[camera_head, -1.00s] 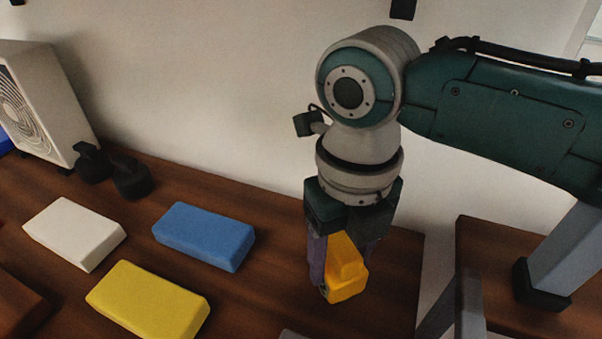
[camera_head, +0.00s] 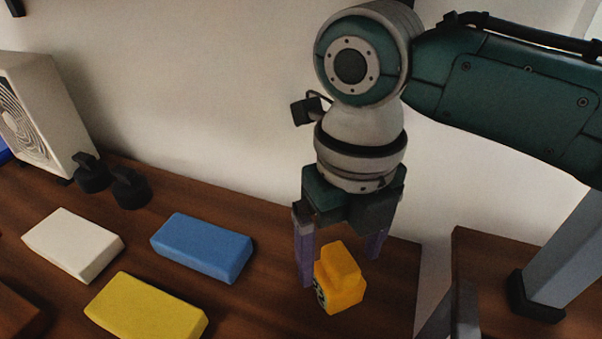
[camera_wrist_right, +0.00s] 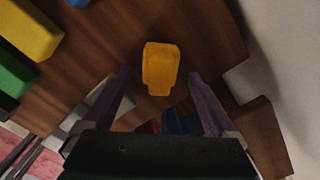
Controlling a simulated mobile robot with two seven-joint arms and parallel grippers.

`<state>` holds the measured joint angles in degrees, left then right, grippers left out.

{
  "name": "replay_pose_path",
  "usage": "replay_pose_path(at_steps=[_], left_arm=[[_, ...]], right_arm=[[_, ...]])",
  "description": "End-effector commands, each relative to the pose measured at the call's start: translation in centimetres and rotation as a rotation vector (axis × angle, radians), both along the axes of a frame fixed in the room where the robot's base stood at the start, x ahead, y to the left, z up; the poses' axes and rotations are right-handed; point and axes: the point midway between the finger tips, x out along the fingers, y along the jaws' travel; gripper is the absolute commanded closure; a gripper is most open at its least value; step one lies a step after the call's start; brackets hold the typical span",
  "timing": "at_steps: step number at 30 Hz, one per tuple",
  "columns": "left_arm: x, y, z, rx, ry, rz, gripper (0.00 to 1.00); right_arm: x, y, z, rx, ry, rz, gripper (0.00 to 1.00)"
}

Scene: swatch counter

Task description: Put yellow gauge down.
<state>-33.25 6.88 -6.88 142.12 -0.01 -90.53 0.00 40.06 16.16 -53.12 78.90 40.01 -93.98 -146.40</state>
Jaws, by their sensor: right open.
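The yellow gauge (camera_head: 343,279) is a small orange-yellow block with a stepped top and a dark round face on its left side. It stands on the brown wooden counter near its right end. It also shows in the right wrist view (camera_wrist_right: 160,68), on the wood just beyond the fingertips. My right gripper (camera_head: 338,270) is open, with its purple fingers on either side of the gauge and apart from it. My left gripper is not in view.
A white block (camera_head: 72,245), a blue block (camera_head: 202,247) and a yellow block (camera_head: 146,307) lie to the left. Two black objects (camera_head: 110,183) and a white fan-fronted box (camera_head: 45,115) stand at the back left. A gap separates the counter from another wooden surface (camera_head: 490,275) on the right.

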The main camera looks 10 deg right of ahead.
Motion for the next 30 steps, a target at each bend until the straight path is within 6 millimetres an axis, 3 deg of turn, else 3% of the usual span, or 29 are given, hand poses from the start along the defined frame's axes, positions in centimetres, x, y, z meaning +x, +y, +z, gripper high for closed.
replay_pose_path(at_steps=[3,9,22,26,30], left_arm=[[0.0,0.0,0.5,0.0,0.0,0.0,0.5],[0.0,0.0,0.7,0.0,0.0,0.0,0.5],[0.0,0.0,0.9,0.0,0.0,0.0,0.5],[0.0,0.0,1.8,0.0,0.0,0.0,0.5],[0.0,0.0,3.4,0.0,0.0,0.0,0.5]], right_arm=[[0.1,0.0,2.4,0.002,-0.004,0.001,0.08],[0.1,0.0,4.5,0.001,-0.001,-0.001,0.08],[-0.4,0.4,4.6,0.013,0.001,-0.037,0.08],[-2.0,1.9,4.5,0.075,0.0,-0.223,0.08],[-4.9,3.9,4.9,0.193,0.016,-0.658,0.08]])
